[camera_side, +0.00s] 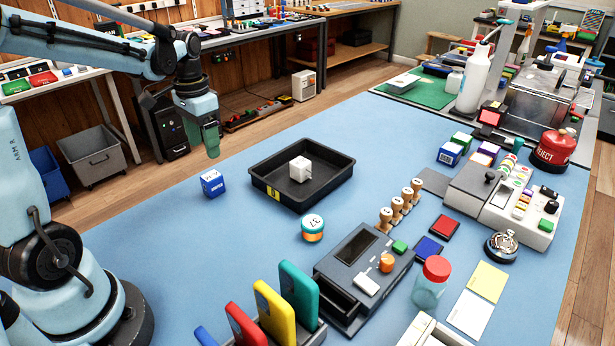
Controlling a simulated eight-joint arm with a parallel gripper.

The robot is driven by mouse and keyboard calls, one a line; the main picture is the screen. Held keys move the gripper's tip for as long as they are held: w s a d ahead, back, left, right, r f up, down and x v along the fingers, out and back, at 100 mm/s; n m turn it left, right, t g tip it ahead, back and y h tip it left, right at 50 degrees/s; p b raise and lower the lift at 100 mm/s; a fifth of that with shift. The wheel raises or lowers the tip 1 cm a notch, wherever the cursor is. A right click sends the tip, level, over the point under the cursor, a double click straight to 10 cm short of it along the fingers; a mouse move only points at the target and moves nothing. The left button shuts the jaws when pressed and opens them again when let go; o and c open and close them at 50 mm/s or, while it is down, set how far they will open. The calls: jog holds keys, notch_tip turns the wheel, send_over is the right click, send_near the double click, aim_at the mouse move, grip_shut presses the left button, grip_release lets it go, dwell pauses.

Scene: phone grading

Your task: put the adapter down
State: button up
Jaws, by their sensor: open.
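A white adapter (300,168), a small cube with a dark prong-like detail on its side, sits inside the black tray (273,197) near the middle of the blue mat. It stands apart from the tray's walls. My gripper (210,152) hangs at the upper left, pointing down, above and to the left of the tray. It is open and nothing shows between its greenish fingers. It is clear of the adapter.
A blue-and-white block (212,183) stands below my gripper, left of the tray. A stack of round tokens (313,228) is in front of the tray. Coloured phones (298,293) stand upright at the front. The mat's left part is bare.

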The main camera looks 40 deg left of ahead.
jog(key=s+d+r+t, duration=0.1)
jog(key=s+d+t, duration=0.1)
jog(key=d, duration=0.6)
jog(key=s+d+r+t, duration=0.1)
jog(key=s+d+t, duration=0.1)
jog(key=d+t, duration=0.3)
jog(key=d, duration=0.4)
